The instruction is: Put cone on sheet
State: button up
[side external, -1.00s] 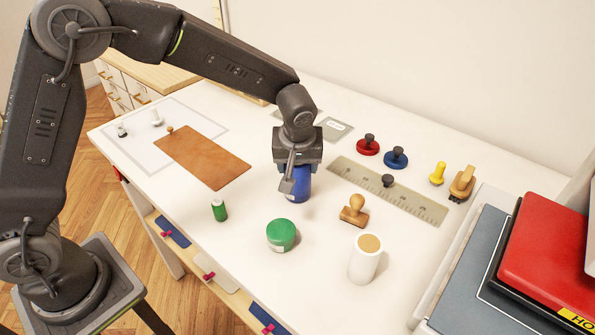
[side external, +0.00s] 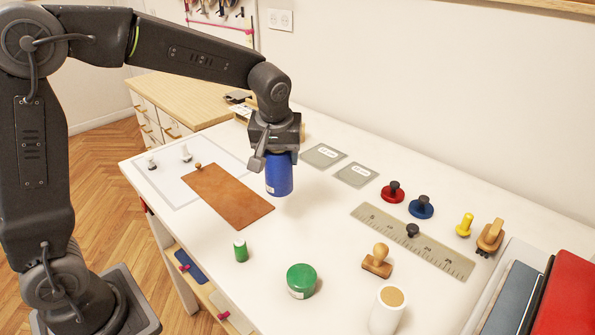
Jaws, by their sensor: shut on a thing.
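My gripper (side external: 278,152) is shut on a blue cylindrical thing, likely the cone (side external: 279,177), and holds it upright. Its top is hidden by the jaws. It appears to hang above the white table, just right of the brown leather sheet (side external: 228,196). This sheet lies flat, with a small tan knob at its far left end. A larger pale sheet with a grey border (side external: 172,192) lies to its left, partly under it. I cannot tell which of the two the task names.
Small white-topped pieces (side external: 186,153) stand on the pale sheet. A green spool (side external: 240,250), a green jar (side external: 301,281), a white cylinder (side external: 387,310) and a wooden stamp (side external: 377,261) stand in front. A ruler (side external: 415,242) and red and blue knobs (side external: 393,191) lie right.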

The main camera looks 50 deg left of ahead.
jog(key=s+a+r+n, duration=0.1)
jog(key=s+a, duration=0.5)
jog(key=a, duration=0.7)
jog(key=s+a, duration=0.6)
jog(key=a, duration=0.7)
jog(key=shift+w+d+f, duration=1)
jog(key=shift+w+f, duration=0.45)
jog(key=shift+f, duration=0.35)
jog(key=shift+w+d+f, duration=1.05)
jog(key=shift+w+f, duration=0.45)
jog(key=shift+f, duration=0.25)
jog(key=shift+w+d+f, duration=1)
jog(key=shift+w+f, duration=0.45)
jog(key=shift+f, duration=0.35)
jog(key=shift+f, duration=0.1)
jog(key=o, duration=1)
